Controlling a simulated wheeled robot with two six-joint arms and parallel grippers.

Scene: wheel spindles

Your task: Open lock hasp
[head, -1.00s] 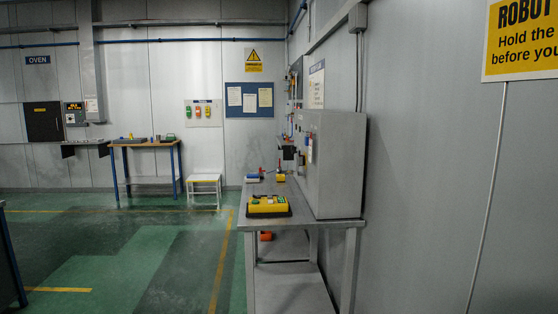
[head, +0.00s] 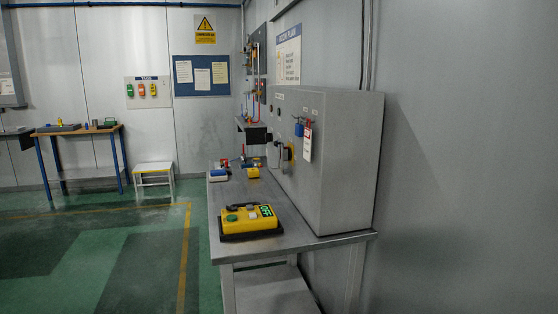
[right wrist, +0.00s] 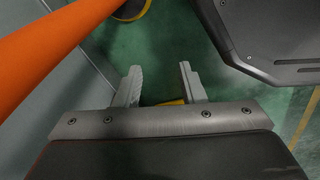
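A grey cabinet (head: 340,160) stands on a metal bench on the right in the head view. A blue padlock (head: 299,129) and a white tag with a red top (head: 307,145) hang on its front face. The lock hasp cannot be told apart clearly at this distance; a little red shows near the padlock. A dark fitting with a yellow part (head: 287,153) sits on the same face. My right gripper (right wrist: 160,78) is open and empty, with floor behind its fingers, in the right wrist view. My left gripper is not in view.
A yellow control box with a green display (head: 250,221) lies on the bench (head: 230,252) near its front. Small blue, red and yellow items lie farther back. Open floor (head: 130,250) is left of the bench. A wall runs along the right.

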